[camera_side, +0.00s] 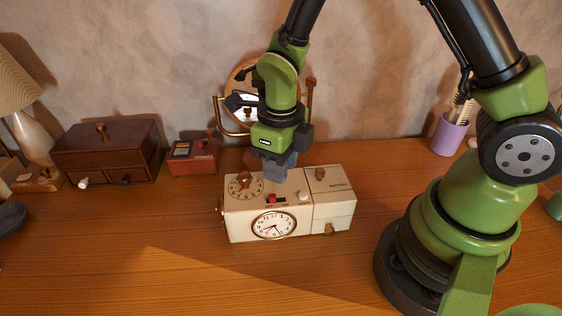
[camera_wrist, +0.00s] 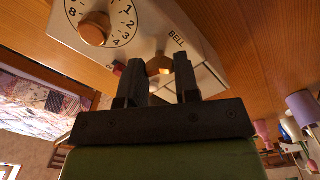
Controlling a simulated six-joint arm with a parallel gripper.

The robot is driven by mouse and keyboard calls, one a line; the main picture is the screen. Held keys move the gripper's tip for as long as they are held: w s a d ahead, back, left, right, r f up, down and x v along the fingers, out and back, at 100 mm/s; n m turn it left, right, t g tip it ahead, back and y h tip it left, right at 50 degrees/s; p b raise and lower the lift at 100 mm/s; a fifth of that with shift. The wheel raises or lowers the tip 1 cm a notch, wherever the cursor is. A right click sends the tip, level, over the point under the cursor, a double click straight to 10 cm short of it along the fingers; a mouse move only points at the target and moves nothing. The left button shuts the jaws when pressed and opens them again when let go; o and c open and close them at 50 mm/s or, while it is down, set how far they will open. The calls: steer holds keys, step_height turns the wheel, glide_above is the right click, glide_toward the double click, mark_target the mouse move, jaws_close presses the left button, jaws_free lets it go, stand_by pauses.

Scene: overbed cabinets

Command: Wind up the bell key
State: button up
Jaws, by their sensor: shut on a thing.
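A cream clock box (camera_side: 290,225) stands on the wooden table, with a round clock face (camera_side: 274,225) on its front. The fingers are shut on this bell key.
On the box are a red switch (camera_side: 271,198), a white button (camera_side: 303,196), a top knob (camera_side: 320,174) and a front knob (camera_side: 330,229). A round mirror (camera_side: 240,76) stands behind; a wooden chest (camera_side: 105,152) and red box (camera_side: 193,156) are left, a purple cup (camera_side: 448,136) right. The front table is clear.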

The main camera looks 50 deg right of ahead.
stand_by(0.3)
steer(key=o, duration=0.9)
steer(key=shift+r, duration=0.1)
step_height(320, 180, up, 10)
steer(key=shift+f, duration=0.1)
